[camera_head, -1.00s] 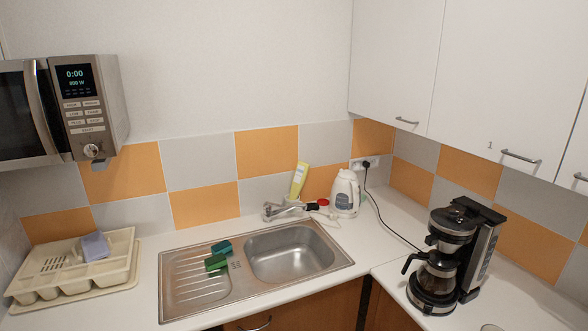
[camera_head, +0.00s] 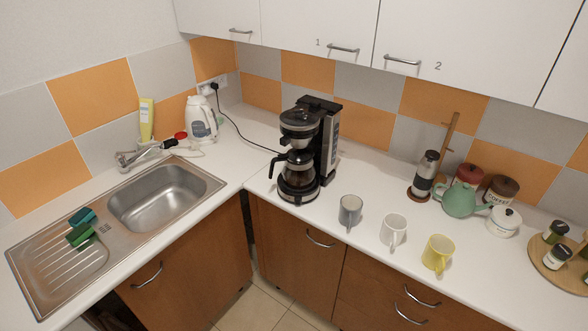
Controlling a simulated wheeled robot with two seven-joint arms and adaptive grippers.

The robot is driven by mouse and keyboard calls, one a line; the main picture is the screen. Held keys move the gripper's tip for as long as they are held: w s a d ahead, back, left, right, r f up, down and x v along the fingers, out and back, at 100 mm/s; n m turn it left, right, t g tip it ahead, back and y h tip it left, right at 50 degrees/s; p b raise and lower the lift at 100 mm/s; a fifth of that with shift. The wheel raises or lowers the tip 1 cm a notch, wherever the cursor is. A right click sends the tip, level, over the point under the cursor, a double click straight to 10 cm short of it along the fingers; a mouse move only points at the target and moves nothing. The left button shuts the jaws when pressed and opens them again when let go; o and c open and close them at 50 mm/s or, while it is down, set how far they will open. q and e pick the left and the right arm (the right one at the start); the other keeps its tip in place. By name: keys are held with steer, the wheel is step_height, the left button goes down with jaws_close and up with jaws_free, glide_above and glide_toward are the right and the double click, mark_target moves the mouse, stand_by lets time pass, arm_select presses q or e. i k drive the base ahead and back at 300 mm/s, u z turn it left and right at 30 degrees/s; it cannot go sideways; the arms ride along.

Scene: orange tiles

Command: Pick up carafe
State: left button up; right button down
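The carafe (camera_head: 297,168) is a glass jug with a black handle, sitting on the base plate of the black coffee maker (camera_head: 328,138). Its handle points left, towards the sink, and the filter holder is directly above it. The coffee maker stands upright on the white counter near the corner. Neither of my grippers shows in the head view, so whether they are open or shut is hidden.
A grey mug (camera_head: 349,211), a white mug (camera_head: 393,229) and a yellow mug (camera_head: 438,252) stand along the counter's front, right of the coffee maker. A green teapot (camera_head: 461,199) is farther right. The sink (camera_head: 155,198) and white kettle (camera_head: 201,120) are left. Wall cabinets (camera_head: 440,45) hang above.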

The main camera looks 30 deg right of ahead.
mark_target(298, 175)
steer(key=z, duration=1.15)
steer(key=k, duration=0.5)
steer(key=u, duration=0.95)
steer(key=i, duration=0.85)
steer(key=z, duration=0.95)
steer(key=i, duration=0.85)
steer(key=z, duration=0.95)
